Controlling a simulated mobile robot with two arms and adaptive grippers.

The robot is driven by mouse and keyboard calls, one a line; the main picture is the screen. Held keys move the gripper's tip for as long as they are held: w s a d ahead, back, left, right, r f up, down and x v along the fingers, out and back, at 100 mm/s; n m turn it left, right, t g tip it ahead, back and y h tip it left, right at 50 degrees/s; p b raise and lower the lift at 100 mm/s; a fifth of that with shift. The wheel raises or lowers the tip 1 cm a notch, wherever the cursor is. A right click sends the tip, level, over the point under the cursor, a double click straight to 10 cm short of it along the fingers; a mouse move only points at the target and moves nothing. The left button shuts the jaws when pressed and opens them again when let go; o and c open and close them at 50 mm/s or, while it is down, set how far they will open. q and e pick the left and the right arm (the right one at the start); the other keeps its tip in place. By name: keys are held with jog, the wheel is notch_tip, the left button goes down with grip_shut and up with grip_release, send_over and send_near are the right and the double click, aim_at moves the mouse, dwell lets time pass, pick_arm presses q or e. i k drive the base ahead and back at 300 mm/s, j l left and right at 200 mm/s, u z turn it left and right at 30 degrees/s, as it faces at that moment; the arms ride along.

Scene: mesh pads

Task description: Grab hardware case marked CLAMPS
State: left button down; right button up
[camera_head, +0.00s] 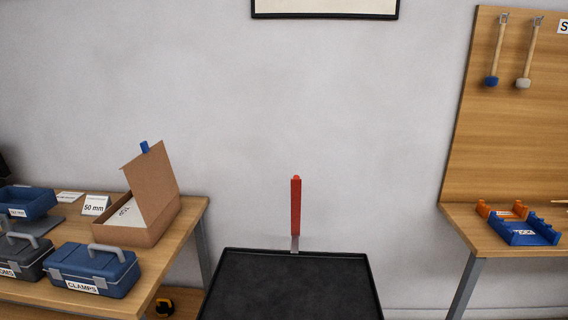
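The hardware case marked CLAMPS (96,271) is a blue case with a grey carrying handle and a white label on its front. It stands upright and closed near the front right of the left wooden table (148,285). Its handle is raised. Neither of my grippers shows in the head view, so I cannot see where they are relative to the case.
A dark grey case (26,262) stands close left of the CLAMPS case. An open cardboard box (150,233) and a "50 mm" card (96,205) are behind it. A black tray (290,285) with a red upright bar (296,207) is at centre. A right bench (480,232) holds blue and orange holders.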

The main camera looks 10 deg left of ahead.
aim_at(111, 271)
jog(key=u, duration=1.55)
